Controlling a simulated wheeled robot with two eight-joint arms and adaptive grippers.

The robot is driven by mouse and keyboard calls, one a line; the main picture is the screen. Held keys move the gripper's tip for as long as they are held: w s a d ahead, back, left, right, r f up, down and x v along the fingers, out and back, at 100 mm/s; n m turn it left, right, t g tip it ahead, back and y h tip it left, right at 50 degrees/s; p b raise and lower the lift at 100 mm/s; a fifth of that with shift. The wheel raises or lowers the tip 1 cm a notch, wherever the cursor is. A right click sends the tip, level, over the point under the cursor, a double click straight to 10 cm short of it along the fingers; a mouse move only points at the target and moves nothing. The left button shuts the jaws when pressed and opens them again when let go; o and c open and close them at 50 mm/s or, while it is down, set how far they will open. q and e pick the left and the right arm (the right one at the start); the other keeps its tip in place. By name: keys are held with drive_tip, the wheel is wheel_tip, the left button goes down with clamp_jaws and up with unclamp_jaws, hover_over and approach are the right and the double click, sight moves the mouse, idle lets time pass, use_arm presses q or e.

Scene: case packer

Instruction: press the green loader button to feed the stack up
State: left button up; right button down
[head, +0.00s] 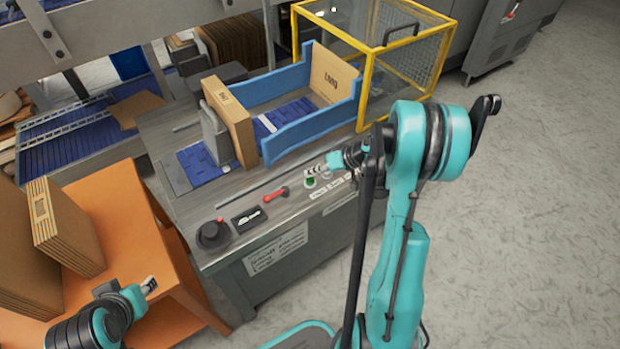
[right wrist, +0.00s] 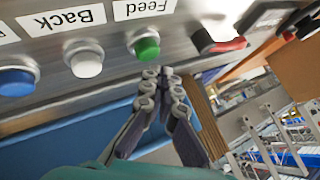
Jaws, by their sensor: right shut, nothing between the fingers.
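The green button (head: 310,182) sits on the front edge of the machine's panel. In the right wrist view the green button (right wrist: 146,46) shows large, beside an upside-down "Feed" label (right wrist: 143,8). My right gripper (head: 312,171) is shut and empty, just above the button. In the right wrist view its closed fingertips (right wrist: 160,74) are close to the button's edge; I cannot tell whether they touch. My left gripper (head: 149,285) is low at the left, over the orange table, its jaws too small to read. A cardboard stack (head: 229,122) stands upright on the machine.
White (right wrist: 86,60) and blue (right wrist: 18,80) buttons sit beside the green one. A red lever (head: 276,193) and a black knob (head: 212,234) are further left on the panel. A yellow-framed cage (head: 405,60) stands behind. The orange table (head: 125,220) holds cardboard stacks (head: 65,226).

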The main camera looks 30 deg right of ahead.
sight(312, 180)
drive_tip(key=shift+r, duration=0.1)
wheel_tip(312, 180, up, 5)
drive_tip(key=p, duration=0.3)
drive_tip(key=shift+p, duration=0.3)
idle(0.7)
drive_tip(key=s+a+r+g+h, duration=0.1)
drive_tip(key=s+a+r+h, duration=0.1)
drive_tip(key=s+a+r, duration=0.5)
drive_tip(key=s+a+r+n+t+h, duration=0.1)
drive_tip(key=s+a+r+h, duration=0.3)
drive_tip(key=s+a, duration=0.5)
drive_tip(key=shift+s+r, duration=0.6)
drive_tip(key=shift+s, duration=0.55)
drive_tip(key=shift+d, duration=0.1)
idle(3.5)
